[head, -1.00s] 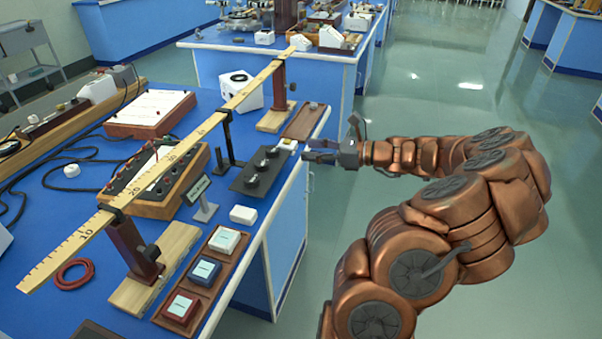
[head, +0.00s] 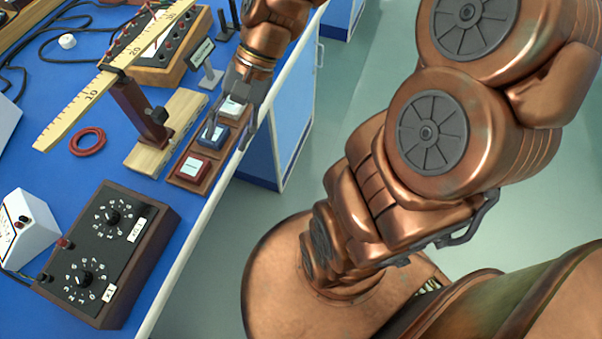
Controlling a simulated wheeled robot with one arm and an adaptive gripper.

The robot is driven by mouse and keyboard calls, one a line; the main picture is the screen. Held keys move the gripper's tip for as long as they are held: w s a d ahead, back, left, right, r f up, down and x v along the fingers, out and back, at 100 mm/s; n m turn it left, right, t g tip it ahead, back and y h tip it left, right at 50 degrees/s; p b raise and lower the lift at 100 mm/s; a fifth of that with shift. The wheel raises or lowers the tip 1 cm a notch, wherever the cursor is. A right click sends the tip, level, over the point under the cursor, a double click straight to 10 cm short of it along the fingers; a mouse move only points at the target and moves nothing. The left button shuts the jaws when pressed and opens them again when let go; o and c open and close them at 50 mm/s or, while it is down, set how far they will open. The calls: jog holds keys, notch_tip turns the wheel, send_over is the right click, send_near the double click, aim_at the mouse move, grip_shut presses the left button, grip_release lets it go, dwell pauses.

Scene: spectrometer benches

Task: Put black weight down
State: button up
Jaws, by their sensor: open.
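My gripper (head: 231,132) is open, fingers pointing down, over the brown wooden tray (head: 174,179) at the table's right edge. The tray holds a white-topped block (head: 231,108), a blue block (head: 199,137) and a red block (head: 192,168). The fingers are around or just above the blue and white blocks; I cannot tell whether they touch. No black weight is clearly visible now. My arm covers much of the area behind the gripper.
A metre rule (head: 100,88) on a post with a wooden base (head: 151,158) stands left of the tray. A red ring (head: 87,142) lies left of it. A black dial box (head: 108,254) is in front. The floor at right is partly hidden by my arm.

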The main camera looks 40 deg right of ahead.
jog(key=s+d+f+n+g+h, duration=0.1)
jog(key=s+d+n+h, duration=0.1)
jog(key=s, duration=0.5)
jog(key=s+d+f+n+g+h, duration=0.1)
jog(key=s+d+n+h, duration=0.1)
jog(key=s+n+h, duration=0.3)
jog(key=shift+s+d+f+n, duration=0.4)
jog(key=shift+s+n, duration=0.3)
jog(key=shift+s, duration=0.5)
notch_tip(320, 180, up, 16)
jog(key=w+t+p, duration=0.1)
jog(key=p, duration=1.3)
jog(key=shift+f, duration=0.15)
